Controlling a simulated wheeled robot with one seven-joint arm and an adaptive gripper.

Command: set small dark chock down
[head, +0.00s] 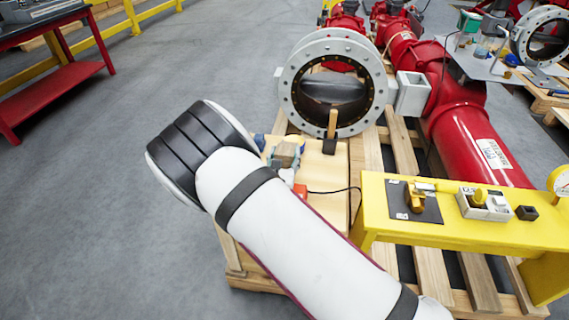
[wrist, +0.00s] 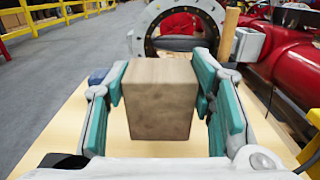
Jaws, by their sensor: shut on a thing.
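The small chock (wrist: 160,100) is a grey-brown wooden block, darker than the pale board under it. My gripper (wrist: 160,72) is shut on it, with one teal finger along its left side and one along its right. The block looks upright. In the head view the chock (head: 286,152) and my gripper (head: 283,158) show small beyond the end of my arm, over the pale wooden board (head: 325,165). My arm hides part of the board. I cannot tell whether the block's underside touches the board.
A large flanged ring valve (head: 290,95) stands just behind the board, with an upright wooden post (head: 332,125) before it. A blue object (wrist: 97,76) sits left of my gripper.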

